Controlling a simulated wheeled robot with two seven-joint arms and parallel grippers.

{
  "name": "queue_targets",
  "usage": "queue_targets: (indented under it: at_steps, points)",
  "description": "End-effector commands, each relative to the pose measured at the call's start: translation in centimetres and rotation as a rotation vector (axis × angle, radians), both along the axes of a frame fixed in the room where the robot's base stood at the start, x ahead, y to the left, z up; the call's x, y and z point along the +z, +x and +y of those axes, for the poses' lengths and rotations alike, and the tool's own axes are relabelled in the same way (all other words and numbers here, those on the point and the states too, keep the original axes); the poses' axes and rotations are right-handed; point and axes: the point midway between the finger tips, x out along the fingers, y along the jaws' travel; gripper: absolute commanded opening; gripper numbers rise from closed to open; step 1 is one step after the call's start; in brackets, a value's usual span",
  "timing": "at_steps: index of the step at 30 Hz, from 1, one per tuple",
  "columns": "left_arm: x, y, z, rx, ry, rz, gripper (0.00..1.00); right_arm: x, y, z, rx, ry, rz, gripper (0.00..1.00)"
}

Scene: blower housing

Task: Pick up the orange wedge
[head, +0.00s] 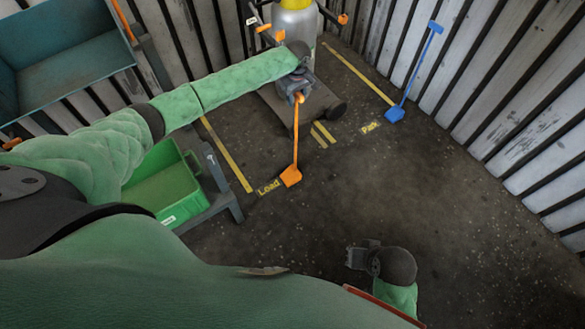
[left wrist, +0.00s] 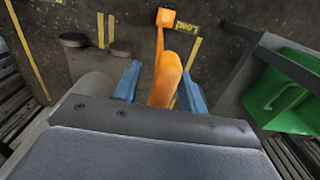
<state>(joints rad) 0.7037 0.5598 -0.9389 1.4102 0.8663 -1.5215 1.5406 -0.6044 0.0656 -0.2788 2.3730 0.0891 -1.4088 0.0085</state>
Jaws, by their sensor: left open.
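The orange wedge (head: 291,176) stands on the dark floor near the "Load" marking, with a long orange handle rising from it. My left gripper (head: 298,92) is at the upper end of this handle. In the left wrist view the handle's top (left wrist: 167,75) shows between the two blue fingers of my left gripper (left wrist: 160,82), which are apart and open. I cannot tell if either finger touches it. The wedge's block (left wrist: 165,17) is farther off, down on the floor. My right gripper (head: 358,257) is low in the head view, away from the wedge; its finger opening is unclear.
A wheeled base (head: 320,103) with a pale, yellow-topped cylinder (head: 294,25) stands behind the handle. A blue wedge (head: 395,114) with a handle stands near "Park". A green bin (head: 165,190) on a grey stand is left. Slatted walls enclose the floor, which is clear at right.

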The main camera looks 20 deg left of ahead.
Motion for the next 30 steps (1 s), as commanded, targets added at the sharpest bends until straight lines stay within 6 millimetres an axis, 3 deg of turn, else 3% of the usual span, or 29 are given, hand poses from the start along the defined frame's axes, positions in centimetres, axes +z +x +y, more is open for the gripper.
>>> queue_targets:
  at_steps: [5,9,12,30]
  points:
    - [-0.01,-0.01,0.01,0.000,0.000,0.000,0.42,-0.01,-0.06,-0.02,0.000,0.000,0.001,0.00]
    - [-0.01,-0.01,0.02,0.000,0.000,0.000,0.14,-0.02,-0.06,-0.03,0.000,-0.001,0.002,0.00]
    - [-0.01,-0.01,0.02,0.000,0.000,0.000,0.00,-0.05,-0.06,-0.03,0.000,-0.001,0.002,0.00]
    - [0.01,-0.02,0.03,0.000,0.001,0.001,0.00,-0.08,0.06,-0.01,-0.001,0.000,0.000,0.00]
